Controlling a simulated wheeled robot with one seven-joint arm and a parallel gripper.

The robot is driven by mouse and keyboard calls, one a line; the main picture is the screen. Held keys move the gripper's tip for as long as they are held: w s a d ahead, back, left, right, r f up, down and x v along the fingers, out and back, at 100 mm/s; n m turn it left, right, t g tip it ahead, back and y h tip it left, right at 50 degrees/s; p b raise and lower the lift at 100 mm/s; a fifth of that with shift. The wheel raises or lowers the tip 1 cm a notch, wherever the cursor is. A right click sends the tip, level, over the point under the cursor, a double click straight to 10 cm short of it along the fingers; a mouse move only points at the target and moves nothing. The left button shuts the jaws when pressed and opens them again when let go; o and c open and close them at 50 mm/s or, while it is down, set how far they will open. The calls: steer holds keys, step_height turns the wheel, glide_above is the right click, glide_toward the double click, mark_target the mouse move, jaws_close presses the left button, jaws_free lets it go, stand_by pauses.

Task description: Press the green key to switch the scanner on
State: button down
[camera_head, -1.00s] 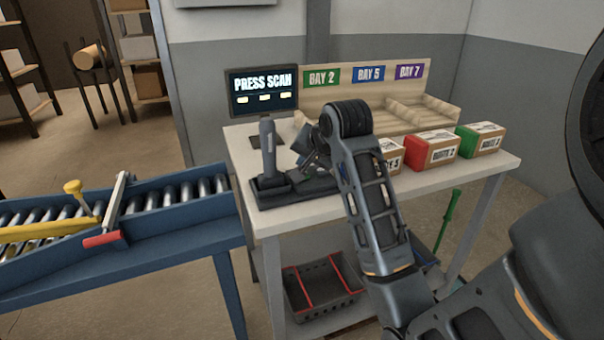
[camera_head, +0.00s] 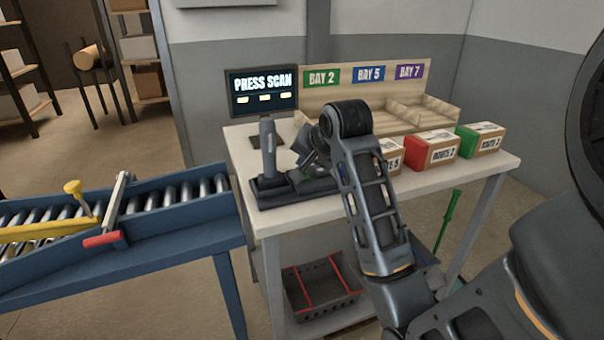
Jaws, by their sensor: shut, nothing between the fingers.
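The scanner (camera_head: 268,147) stands upright in a dark base (camera_head: 275,196) at the left front of the white table. The screen (camera_head: 262,91) behind it reads "PRESS SCAN" above several small light marks. My gripper (camera_head: 303,180) is shut and empty, low over the right part of the dark base. I cannot tell whether it touches the base. The green key does not show; my gripper and arm cover that part of the base.
Boxes with red (camera_head: 432,148) and green (camera_head: 480,140) sides stand at the table's right, beside a partly hidden one. A wooden bay rack (camera_head: 425,112) is behind them. A blue roller conveyor (camera_head: 170,249) lies left. A dark crate (camera_head: 320,290) sits below.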

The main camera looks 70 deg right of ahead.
steer(key=shift+f, duration=0.1)
stand_by(0.3)
steer(key=shift+f, duration=0.35)
steer(key=shift+f, duration=0.5)
stand_by(0.9)
steer(key=shift+r, duration=0.1)
steer(key=shift+r+p, duration=0.8)
steer(key=shift+p, duration=0.4)
steer(key=shift+r, duration=0.1)
step_height(320, 180, up, 5)
steer(key=p, duration=0.6)
stand_by(0.4)
